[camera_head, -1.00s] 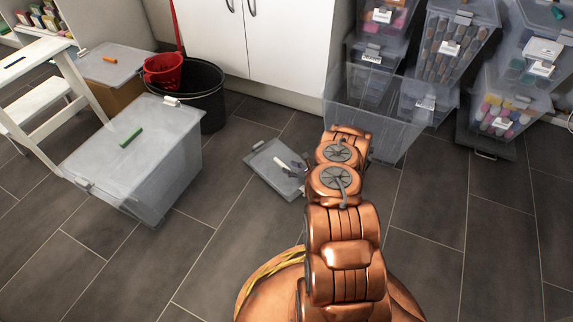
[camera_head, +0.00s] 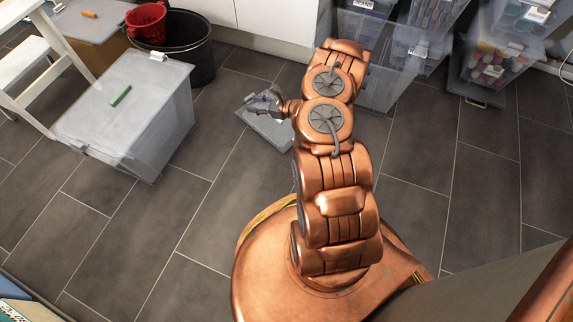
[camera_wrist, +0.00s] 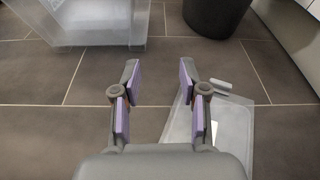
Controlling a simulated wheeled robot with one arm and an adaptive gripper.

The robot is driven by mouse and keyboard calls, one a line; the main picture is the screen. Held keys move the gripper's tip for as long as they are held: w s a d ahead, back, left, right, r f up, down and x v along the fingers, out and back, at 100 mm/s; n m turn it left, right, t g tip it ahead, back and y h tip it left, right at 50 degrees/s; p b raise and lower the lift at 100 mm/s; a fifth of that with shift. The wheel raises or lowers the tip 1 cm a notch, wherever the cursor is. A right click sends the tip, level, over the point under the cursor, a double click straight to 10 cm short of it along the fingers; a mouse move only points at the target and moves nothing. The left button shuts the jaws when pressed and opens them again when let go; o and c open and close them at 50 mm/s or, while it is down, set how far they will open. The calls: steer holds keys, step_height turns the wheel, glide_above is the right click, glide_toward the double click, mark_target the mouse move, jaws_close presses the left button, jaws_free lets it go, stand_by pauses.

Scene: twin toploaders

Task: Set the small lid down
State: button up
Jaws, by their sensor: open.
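The small lid (camera_head: 272,132) is a pale grey, see-through panel lying on the dark tiled floor, left of my arm in the head view. It also shows in the wrist view (camera_wrist: 236,130), right of and partly behind my right finger, with a light clip on its far side. My gripper (camera_wrist: 158,74) is open, its purple-padded fingers apart with only floor seen between them. In the head view my gripper (camera_head: 262,101) overlaps the lid's far part and hides some of it. The lid is not between the fingers.
Clear bins (camera_head: 395,75) stand at back right. Floor tiles at front are clear.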

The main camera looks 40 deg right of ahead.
steer(key=w+a+r+n+g+y, duration=0.15)
steer(key=a+r+n+y, duration=0.3)
steer(key=a+r, duration=0.55)
steer(key=s+a+r+n+g+y, duration=0.1)
steer(key=s+a+r+n+g, duration=0.3)
steer(key=a+r, duration=0.35)
steer(key=s+a+r+n+g+y, duration=0.2)
steer(key=s+a+r+n+g, duration=0.3)
steer(key=a, duration=0.3)
steer(key=s+a+r+n+g+h, duration=0.2)
steer(key=s+r+n, duration=0.15)
steer(key=s, duration=0.45)
steer(key=s+a+r+n+g+h, duration=0.2)
steer(key=s+r+n+g+h, duration=0.15)
steer(key=s, duration=0.35)
steer(key=s+a+r+n+g+h, duration=0.1)
steer(key=s+r+n, duration=0.25)
steer(key=s, duration=0.45)
steer(key=s+d+r+n+h, duration=0.1)
steer(key=s+d+n+h, duration=0.4)
steer(key=s+d+h, duration=0.3)
steer(key=s+d, duration=0.4)
steer(key=s, duration=0.1)
steer(key=shift+s+t+h, duration=0.2)
steer(key=shift+t+h, duration=0.1)
